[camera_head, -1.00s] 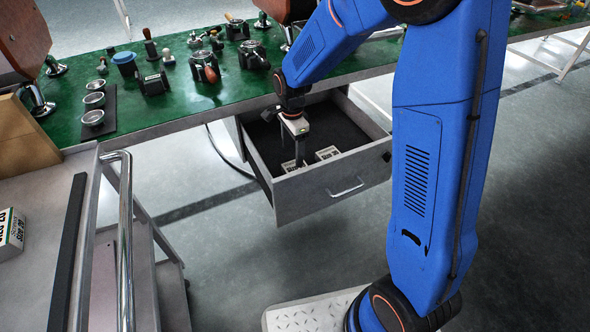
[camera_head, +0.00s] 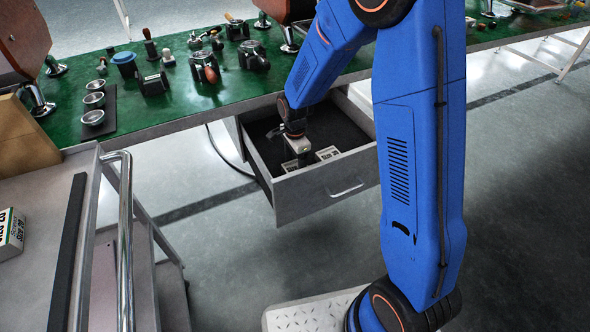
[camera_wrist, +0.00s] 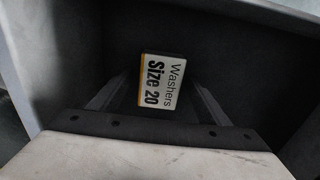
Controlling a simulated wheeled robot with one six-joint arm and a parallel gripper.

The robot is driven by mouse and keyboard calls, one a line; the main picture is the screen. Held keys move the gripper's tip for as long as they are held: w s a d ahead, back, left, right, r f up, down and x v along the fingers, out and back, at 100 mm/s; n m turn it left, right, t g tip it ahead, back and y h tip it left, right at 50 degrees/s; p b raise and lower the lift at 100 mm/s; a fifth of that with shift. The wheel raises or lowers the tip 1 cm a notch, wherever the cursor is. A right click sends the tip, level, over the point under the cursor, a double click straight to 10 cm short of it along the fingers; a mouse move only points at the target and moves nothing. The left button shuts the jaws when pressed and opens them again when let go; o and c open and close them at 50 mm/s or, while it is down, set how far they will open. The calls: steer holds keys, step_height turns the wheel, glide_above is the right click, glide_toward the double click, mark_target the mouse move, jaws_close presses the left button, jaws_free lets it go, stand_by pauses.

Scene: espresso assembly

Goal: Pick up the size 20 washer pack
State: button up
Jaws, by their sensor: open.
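The size 20 washer pack (camera_wrist: 162,83) is a small white box with a yellow edge and the words "Washers Size 20". In the wrist view it lies on the dark drawer floor, between the fingers of my gripper (camera_wrist: 157,92). The fingers are apart, one on each side of the box, and I cannot tell how far above it they are. In the head view my gripper (camera_head: 297,160) reaches down into the open drawer (camera_head: 322,203), and the pack under it is mostly hidden.
Another small white box (camera_head: 327,153) lies in the drawer to the right of my gripper. The drawer walls stand close around. A green worktop (camera_head: 190,98) with coffee parts is above and behind. A grey cart (camera_head: 50,270) with a white box (camera_head: 11,232) stands at left.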

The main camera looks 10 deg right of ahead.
steer(key=c, duration=1.3)
steer(key=shift+o, duration=0.2)
